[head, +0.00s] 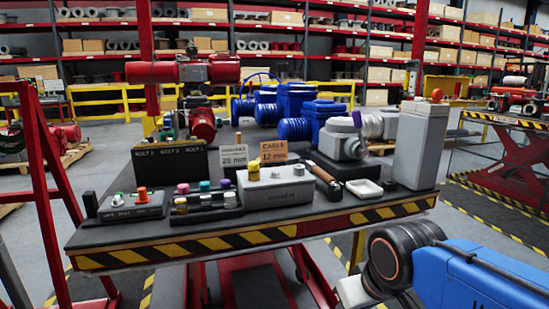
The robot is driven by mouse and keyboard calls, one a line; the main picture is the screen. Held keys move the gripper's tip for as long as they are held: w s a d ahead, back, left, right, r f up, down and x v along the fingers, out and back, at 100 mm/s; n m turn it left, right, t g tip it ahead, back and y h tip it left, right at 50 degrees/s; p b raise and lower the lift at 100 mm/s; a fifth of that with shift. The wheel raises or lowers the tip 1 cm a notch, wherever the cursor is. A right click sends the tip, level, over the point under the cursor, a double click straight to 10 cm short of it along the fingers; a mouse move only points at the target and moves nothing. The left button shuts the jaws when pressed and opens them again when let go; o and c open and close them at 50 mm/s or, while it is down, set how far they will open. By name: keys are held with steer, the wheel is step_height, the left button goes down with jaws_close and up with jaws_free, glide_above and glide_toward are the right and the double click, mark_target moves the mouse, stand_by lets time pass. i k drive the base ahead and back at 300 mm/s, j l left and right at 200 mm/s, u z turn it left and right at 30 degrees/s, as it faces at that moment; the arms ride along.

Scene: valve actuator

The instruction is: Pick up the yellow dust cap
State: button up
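A small yellow cap (253,170), which looks like the yellow dust cap, stands upright on the top left of a grey box (280,192) near the front of the black table (290,222). It is small in the picture, so its fit on the box cannot be told. My arm, blue with a dark round joint, is at the lower right, in front of the table and well apart from the cap. My gripper's fingers do not show.
A rack (207,205) with several coloured caps and a control box (132,206) stand left of the grey box. Two sign cards (234,158) stand behind it. A hammer-like tool (325,178), white tray (364,189) and tall grey block (421,145) are to the right. Blue valve parts (295,105) stand behind.

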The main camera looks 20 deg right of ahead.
mark_target(254, 166)
steer(key=i+j, duration=0.2)
steer(key=j, duration=0.15)
steer(key=i+j, duration=0.4)
steer(key=j, duration=0.25)
